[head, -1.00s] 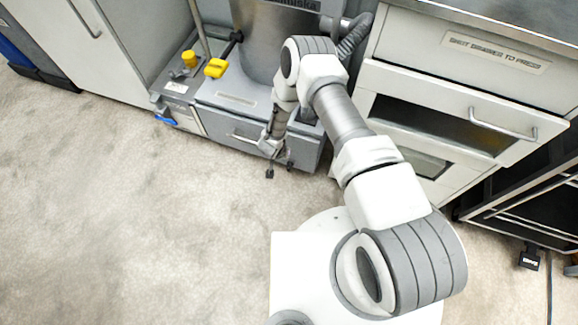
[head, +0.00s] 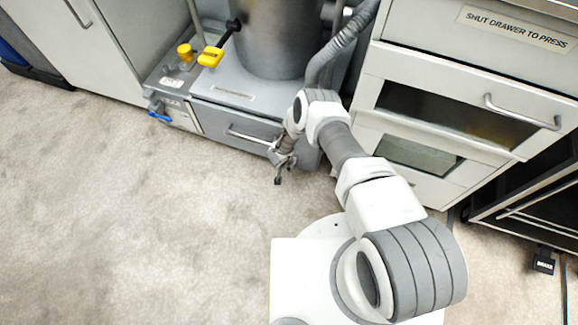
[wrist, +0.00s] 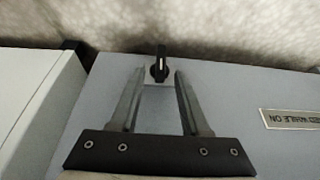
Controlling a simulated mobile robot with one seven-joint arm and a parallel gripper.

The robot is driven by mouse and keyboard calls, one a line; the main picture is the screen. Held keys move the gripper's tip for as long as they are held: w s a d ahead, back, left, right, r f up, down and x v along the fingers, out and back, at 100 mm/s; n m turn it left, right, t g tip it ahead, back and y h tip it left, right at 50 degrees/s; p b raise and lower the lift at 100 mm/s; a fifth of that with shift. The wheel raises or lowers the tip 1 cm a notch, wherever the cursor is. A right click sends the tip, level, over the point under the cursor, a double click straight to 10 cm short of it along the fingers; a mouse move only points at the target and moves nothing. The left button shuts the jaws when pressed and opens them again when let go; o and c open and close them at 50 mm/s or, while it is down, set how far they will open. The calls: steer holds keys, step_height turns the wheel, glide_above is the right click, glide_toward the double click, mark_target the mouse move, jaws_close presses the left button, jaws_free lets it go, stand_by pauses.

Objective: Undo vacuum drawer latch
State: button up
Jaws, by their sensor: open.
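The grey vacuum drawer (head: 240,122) is at floor level in the head view, with a bar handle (head: 253,135) on its front. In the wrist view a small black latch knob with a pale pointer line (wrist: 159,66) stands on a grey panel (wrist: 240,85). My gripper (wrist: 160,76) is open and empty, its two fingertips on either side of the knob in the picture. I cannot tell whether they touch it. In the head view my gripper (head: 279,172) is at the right part of the drawer front; the knob is not visible there.
A metal cylinder (head: 272,45) with a hose (head: 340,45) stands above the drawer. Yellow-handled controls (head: 210,57) and a blue lever (head: 159,116) are to the left. A white cabinet with drawers (head: 440,130) stands close on the right. The carpet (head: 110,220) is clear.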

steer(key=shift+b+x, duration=0.45)
steer(key=shift+x, duration=0.8)
steer(key=shift+c, duration=0.2)
jaws_close()
